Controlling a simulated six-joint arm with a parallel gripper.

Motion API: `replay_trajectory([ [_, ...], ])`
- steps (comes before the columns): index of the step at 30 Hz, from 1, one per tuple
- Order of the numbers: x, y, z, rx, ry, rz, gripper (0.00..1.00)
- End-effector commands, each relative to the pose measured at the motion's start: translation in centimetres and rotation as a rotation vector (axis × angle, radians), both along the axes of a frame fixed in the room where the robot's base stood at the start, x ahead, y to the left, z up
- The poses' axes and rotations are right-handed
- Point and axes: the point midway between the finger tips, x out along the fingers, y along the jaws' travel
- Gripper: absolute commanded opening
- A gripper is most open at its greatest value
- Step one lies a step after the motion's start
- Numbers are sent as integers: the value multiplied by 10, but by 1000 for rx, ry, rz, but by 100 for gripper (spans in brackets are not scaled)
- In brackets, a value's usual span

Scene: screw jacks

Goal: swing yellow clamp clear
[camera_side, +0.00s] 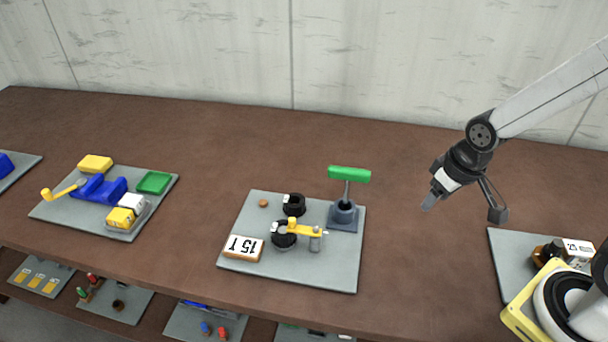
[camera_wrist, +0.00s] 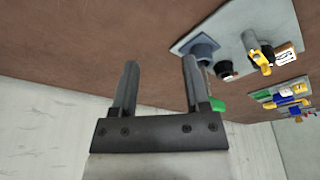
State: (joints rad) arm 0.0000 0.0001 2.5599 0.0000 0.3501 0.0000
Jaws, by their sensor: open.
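The yellow clamp (camera_side: 305,229) is a short arm on a grey post (camera_side: 315,243) on a grey plate (camera_side: 330,275). Its left end lies over a black round part (camera_side: 283,238); whether it touches cannot be told. The clamp also shows in the wrist view (camera_wrist: 262,60), at the upper right. My gripper (camera_side: 463,210) is open and empty, above the table, right of the plate and well apart from the clamp. Its two fingers show in the wrist view (camera_wrist: 158,85) with nothing between them.
On the same plate stand a green-handled jack (camera_side: 349,174), a black cylinder (camera_side: 294,205) and a "15T" block (camera_side: 242,247). Another plate (camera_side: 60,210) with blue and yellow parts lies left. A plate (camera_side: 505,262) lies at right. Table between gripper and clamp plate is clear.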

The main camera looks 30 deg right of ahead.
Motion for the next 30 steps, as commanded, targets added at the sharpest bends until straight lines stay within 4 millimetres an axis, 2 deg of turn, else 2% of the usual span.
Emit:
replay_trajectory([
  [8, 1, 0, 10, 0, -4, 0, 58],
  [23, 0, 0, 51, 0, -3, 0, 58],
  [30, 17, 10, 55, 7, 16, 3, 58],
])
